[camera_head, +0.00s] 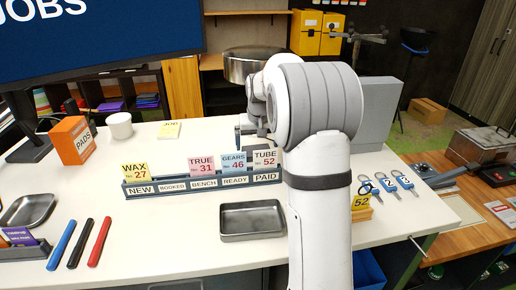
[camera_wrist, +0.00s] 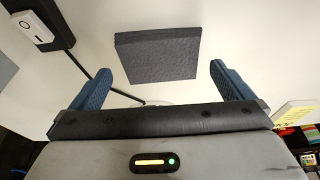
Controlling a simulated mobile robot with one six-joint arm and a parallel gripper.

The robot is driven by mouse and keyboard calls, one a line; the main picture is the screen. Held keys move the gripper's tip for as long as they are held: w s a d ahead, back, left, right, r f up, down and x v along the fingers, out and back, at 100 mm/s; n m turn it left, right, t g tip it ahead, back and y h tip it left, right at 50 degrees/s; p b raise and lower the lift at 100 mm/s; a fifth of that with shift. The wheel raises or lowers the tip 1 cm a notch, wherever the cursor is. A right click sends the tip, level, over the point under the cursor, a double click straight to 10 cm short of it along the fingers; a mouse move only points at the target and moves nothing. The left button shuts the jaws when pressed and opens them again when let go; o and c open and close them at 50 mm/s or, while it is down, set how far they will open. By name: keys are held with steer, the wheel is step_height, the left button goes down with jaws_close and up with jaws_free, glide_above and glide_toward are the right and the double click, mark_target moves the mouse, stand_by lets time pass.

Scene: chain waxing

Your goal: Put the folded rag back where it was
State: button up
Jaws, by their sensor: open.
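A dark grey, square, textured pad, which looks like the folded rag (camera_wrist: 157,52), lies flat on the white table in the wrist view. My gripper (camera_wrist: 161,72) is open, with its two blue fingers spread wider than the rag. The rag shows between and beyond the fingertips, and nothing is held. In the head view my gripper (camera_head: 252,130) is low over the back of the table, partly hidden by my arm.
A card rack (camera_head: 203,186), metal tray (camera_head: 252,236) and several tagged keys (camera_head: 404,182) lie nearer.

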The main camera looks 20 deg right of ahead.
steer(key=b+v, duration=0.1)
steer(key=v, duration=0.8)
steer(key=s+a+f, duration=0.2)
steer(key=s+a, duration=0.2)
steer(key=s, duration=0.6)
steer(key=s+a+f+n, duration=0.1)
steer(key=s+a+f, duration=0.2)
steer(key=s, duration=0.7)
steer(key=s+a+f+n, duration=0.1)
steer(key=s+a+f, duration=0.2)
steer(key=s, duration=0.8)
steer(key=shift+a+y, duration=0.3)
steer(key=shift+a, duration=0.8)
steer(key=shift+s+f, duration=0.3)
steer(key=shift+s, duration=0.05)
